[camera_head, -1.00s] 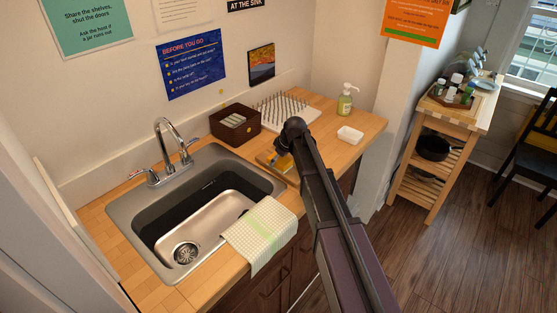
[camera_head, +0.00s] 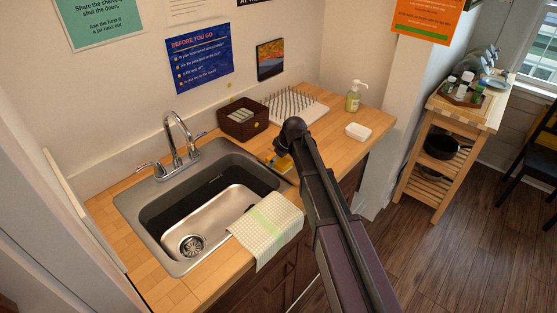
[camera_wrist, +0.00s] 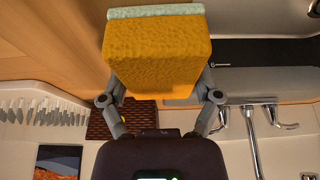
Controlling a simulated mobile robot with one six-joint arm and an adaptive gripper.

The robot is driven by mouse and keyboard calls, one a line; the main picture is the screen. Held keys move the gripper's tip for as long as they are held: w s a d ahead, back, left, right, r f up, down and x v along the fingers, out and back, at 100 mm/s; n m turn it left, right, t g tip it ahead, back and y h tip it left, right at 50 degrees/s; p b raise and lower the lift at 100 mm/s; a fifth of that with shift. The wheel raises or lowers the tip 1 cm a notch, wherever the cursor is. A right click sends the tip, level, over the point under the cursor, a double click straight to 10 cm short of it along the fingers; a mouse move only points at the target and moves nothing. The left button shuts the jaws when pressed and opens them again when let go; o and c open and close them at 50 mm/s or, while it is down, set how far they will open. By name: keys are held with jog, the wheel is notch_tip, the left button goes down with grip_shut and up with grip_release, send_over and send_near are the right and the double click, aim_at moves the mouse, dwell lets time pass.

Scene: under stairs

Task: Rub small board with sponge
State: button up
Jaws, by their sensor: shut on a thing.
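My gripper (camera_wrist: 160,92) is shut on a yellow sponge (camera_wrist: 158,52) with a pale green layer along one face, seen large in the wrist view. In the head view, a bit of the yellow sponge (camera_head: 284,163) shows below the dark wrist, right of the sink. The small board (camera_head: 271,159) lies on the counter there, mostly hidden by my arm. The sponge is at the board, but I cannot tell whether they touch.
The sink (camera_head: 190,240) is close on the left, with a checked cloth (camera_head: 266,228) over its front edge. A dark basket (camera_head: 243,122), a spiked drying rack (camera_head: 310,110), a soap bottle (camera_head: 353,98) and a white dish (camera_head: 357,132) stand around the back and right.

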jog(key=shift+r, duration=0.15)
notch_tip(320, 180, up, 6)
jog(key=p, duration=0.6)
dwell(0.5)
jog(key=shift+r+p, duration=1.4)
jog(key=shift+p, duration=0.15)
jog(key=shift+f, duration=0.1)
